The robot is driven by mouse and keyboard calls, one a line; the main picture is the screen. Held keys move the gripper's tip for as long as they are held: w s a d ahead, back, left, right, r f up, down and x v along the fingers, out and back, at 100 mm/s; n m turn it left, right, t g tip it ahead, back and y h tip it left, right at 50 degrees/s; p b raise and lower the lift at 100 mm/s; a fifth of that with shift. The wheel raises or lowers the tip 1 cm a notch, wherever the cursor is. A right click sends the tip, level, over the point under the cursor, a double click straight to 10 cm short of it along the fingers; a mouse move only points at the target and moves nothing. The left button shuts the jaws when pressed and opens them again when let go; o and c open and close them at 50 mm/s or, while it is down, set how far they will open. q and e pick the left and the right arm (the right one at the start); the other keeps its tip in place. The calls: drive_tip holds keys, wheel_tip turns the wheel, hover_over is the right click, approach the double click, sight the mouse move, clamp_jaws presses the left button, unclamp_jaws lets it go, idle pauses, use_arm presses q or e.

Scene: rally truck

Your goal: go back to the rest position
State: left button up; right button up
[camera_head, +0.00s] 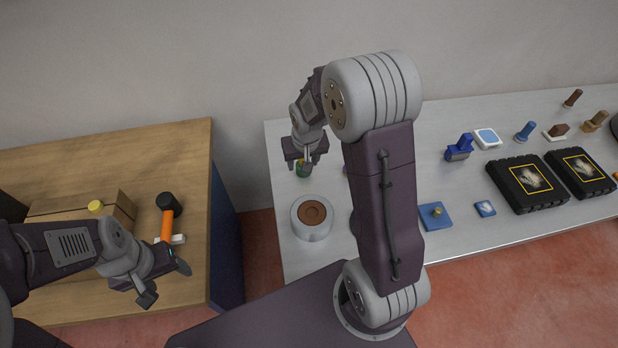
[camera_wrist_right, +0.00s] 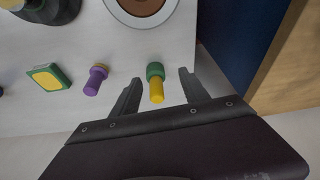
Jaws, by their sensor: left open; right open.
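My right gripper (camera_head: 307,158) is at the left end of the grey table, its fingers pointing down over a green-topped stamp-like piece (camera_head: 303,170). In the right wrist view the gripper (camera_wrist_right: 159,76) is open, with the green and yellow piece (camera_wrist_right: 156,84) showing between its fingers. The fingers appear apart from it; their height above it is hard to judge. My left gripper (camera_head: 167,283) is open and empty over the wooden table, close to the orange-handled hammer (camera_head: 167,222). My right arm hides part of the grey table's middle.
The grey table (camera_head: 480,238) holds a round pot with brown content (camera_head: 312,217), a blue plate (camera_head: 435,216), a blue clamp-like piece (camera_head: 460,147) and black cases (camera_head: 528,184). The wooden table (camera_head: 170,145) holds a wooden box (camera_head: 118,205). A gap separates the tables.

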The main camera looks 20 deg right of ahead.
drive_tip(key=s+a+n+g, duration=0.1)
drive_tip(key=s+a, duration=0.1)
drive_tip(key=s, duration=0.6)
drive_tip(key=s+a+g, duration=0.1)
drive_tip(key=s+a, duration=0.2)
drive_tip(key=s, duration=0.6)
drive_tip(key=shift+s+r+n+y, duration=0.25)
drive_tip(key=shift+r+n+y, duration=0.15)
